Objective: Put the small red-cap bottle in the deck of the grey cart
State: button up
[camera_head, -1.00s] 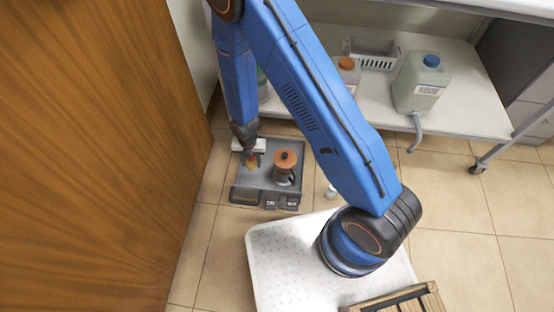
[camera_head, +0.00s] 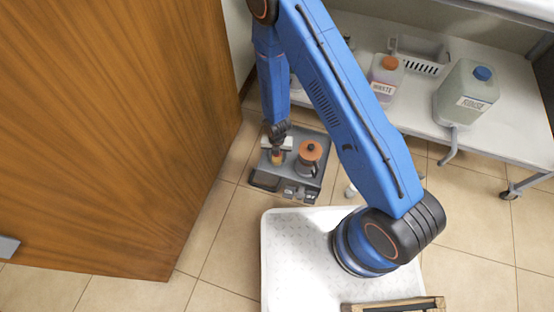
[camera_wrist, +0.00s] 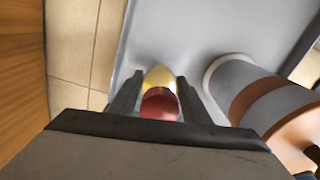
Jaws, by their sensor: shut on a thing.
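The small red-cap bottle (camera_wrist: 160,104) is between my gripper's two black fingers in the wrist view, red cap towards me and yellow body beyond. It also shows below my gripper (camera_head: 277,150) in the head view, small and orange-yellow (camera_head: 277,158). My gripper is shut on it. The grey cart (camera_head: 313,180) is low on the floor, and its grey deck (camera_wrist: 160,45) lies under the bottle. The bottle is over the left part of the deck; I cannot tell whether its base touches it.
A grey jug with an orange-brown lid (camera_head: 311,153) stands on the deck, right of the bottle; it is close in the wrist view (camera_wrist: 240,85). A wooden door (camera_head: 110,130) is at left. A white shelf with labelled containers (camera_head: 467,95) is at back right. Tiled floor (camera_head: 470,220) is clear at right.

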jog(key=shift+f, duration=1.25)
jog(key=shift+f, duration=0.15)
jog(key=o, duration=1.2)
notch_tip(320, 180, up, 12)
jog(key=shift+r, duration=0.15)
